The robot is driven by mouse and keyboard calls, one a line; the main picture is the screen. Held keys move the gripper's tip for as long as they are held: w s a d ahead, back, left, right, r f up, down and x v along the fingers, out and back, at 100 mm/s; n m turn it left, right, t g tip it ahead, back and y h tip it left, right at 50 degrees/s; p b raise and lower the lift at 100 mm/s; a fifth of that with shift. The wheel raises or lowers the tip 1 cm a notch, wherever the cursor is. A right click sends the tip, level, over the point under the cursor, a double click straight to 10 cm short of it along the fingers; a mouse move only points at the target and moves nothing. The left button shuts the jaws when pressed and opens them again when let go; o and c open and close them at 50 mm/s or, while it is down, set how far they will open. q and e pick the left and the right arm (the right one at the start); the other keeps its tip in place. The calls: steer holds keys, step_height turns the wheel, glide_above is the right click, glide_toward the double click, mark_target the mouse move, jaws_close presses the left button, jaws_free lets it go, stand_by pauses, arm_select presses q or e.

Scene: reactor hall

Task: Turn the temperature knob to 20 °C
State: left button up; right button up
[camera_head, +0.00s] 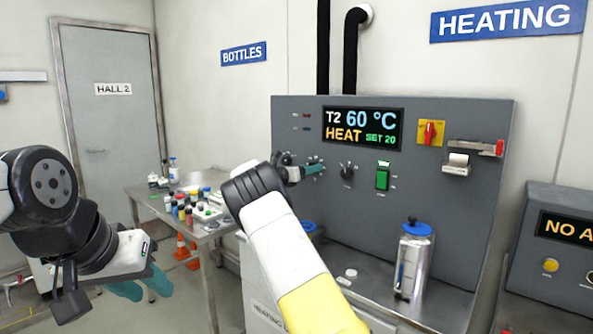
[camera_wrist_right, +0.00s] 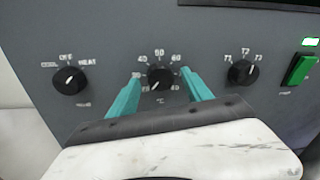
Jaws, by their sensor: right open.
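The temperature knob (camera_wrist_right: 160,79) is black and round, on the grey heating panel (camera_head: 450,225), with a numbered scale around it. Its white pointer line slants to the lower left in the right wrist view. My right gripper (camera_head: 302,166) is at the panel, with its teal fingers on either side of the knob; they look apart from it. In the head view the gripper mostly hides the knob. The display (camera_head: 362,129) reads T2 60 °C, HEAT, SET 20. My left gripper (camera_head: 142,286) is open and empty, low at the left.
Beside the temperature knob are a COOL/OFF/HEAT knob (camera_wrist_right: 69,80) and a T1/T2/T3 knob (camera_wrist_right: 243,73). A green switch (camera_head: 382,177) is further right. A blue-lidded metal vessel (camera_head: 412,262) stands on the ledge below. A table (camera_head: 150,200) with bottles stands at left.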

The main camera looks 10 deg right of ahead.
steer(key=v, duration=0.7)
steer(key=shift+s+a, duration=0.25)
steer(key=shift+a, duration=0.1)
steer(key=s+d+f+m+g+y, duration=0.2)
steer(key=s+d+m+g+y, duration=0.1)
steer(key=s+d+m, duration=0.4)
steer(key=s+d+f+m+g+y, duration=0.1)
steer(key=s+d+m+g+y, duration=0.25)
steer(key=s, duration=0.65)
steer(key=s+a+m+t+y, duration=0.1)
steer(key=s+a+m+y, duration=0.2)
steer(key=s, duration=0.8)
steer(key=s+a+m+y, duration=0.4)
steer(key=s+a+m, duration=0.3)
steer(key=s, duration=0.4)
steer(key=s+a+m+t+y, duration=0.1)
steer(key=s+a+m+y, duration=0.2)
steer(key=s, duration=0.9)
steer(key=a+m, duration=0.2)
steer(key=m, duration=0.1)
steer(key=shift+r+t+y, duration=0.2)
steer(key=shift+t+y, duration=0.15)
